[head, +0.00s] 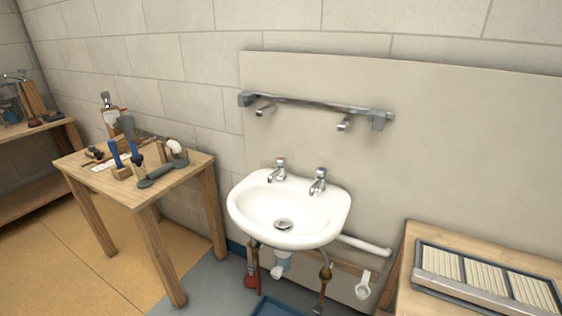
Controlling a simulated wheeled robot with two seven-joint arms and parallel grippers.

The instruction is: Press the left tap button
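Two chrome taps stand on the back rim of a white wall-mounted sink (285,212). The left tap (278,168) has a small reddish mark at its top, where its button is. The right tap (318,180) stands beside it on the same rim, closer to the right edge of the basin. The sink bowl looks empty, with a drain (283,224) near its front. Neither of my grippers is visible in the head view, and nothing touches the taps.
A wooden table with tools (190,167) stands left of the sink. A wooden bench (425,234) with a slatted tray (490,277) stands at the right. A metal rail (312,102) is fixed above the sink. Pipes hang below it. The space above the basin is clear.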

